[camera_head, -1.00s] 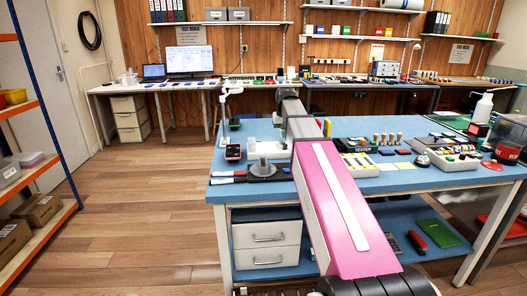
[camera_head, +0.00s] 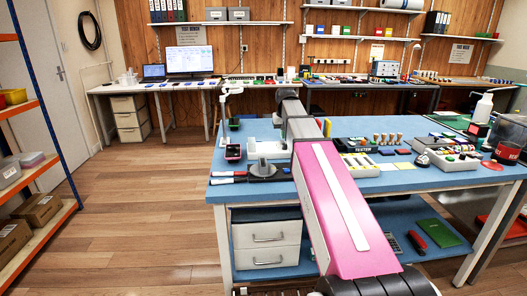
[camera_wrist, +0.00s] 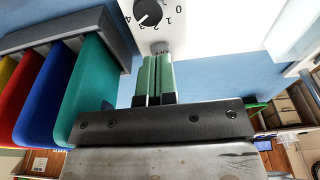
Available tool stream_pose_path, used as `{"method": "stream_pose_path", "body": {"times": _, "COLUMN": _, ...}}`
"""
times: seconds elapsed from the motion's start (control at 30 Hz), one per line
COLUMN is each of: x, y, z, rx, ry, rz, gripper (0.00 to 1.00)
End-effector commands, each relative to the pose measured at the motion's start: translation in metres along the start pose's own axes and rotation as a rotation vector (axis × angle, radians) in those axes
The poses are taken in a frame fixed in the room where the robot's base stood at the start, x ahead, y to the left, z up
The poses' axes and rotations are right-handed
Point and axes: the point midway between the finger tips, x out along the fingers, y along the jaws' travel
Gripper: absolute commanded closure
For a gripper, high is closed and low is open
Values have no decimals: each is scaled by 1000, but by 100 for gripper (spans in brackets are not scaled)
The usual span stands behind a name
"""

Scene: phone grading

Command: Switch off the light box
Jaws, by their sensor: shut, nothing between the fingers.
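A white box (camera_head: 277,149), which looks like the light box, stands on the blue bench left of my arm. In the wrist view a white panel (camera_wrist: 215,28) fills the top, with a black rotary knob (camera_wrist: 148,12) and printed numbers around it. I cannot tell surely which number the knob points to. My gripper (camera_wrist: 160,58) has green fingers, shut and empty, with the tips at the panel's near edge below the knob. A small grey part shows just beyond the tips; whether they touch it is unclear.
In the wrist view a grey rack (camera_wrist: 105,22) holding yellow, red, blue and green pieces stands close left of the fingers. The bench's front edge is near.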

Motion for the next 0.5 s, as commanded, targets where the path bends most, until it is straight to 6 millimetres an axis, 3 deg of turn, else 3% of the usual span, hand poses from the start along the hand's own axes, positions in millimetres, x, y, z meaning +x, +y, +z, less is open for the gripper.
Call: {"method": "stream_pose_path", "body": {"times": 0.5, "x": 7, "y": 0, "z": 1, "rx": 0, "ry": 0, "rz": 0, "gripper": 100}}
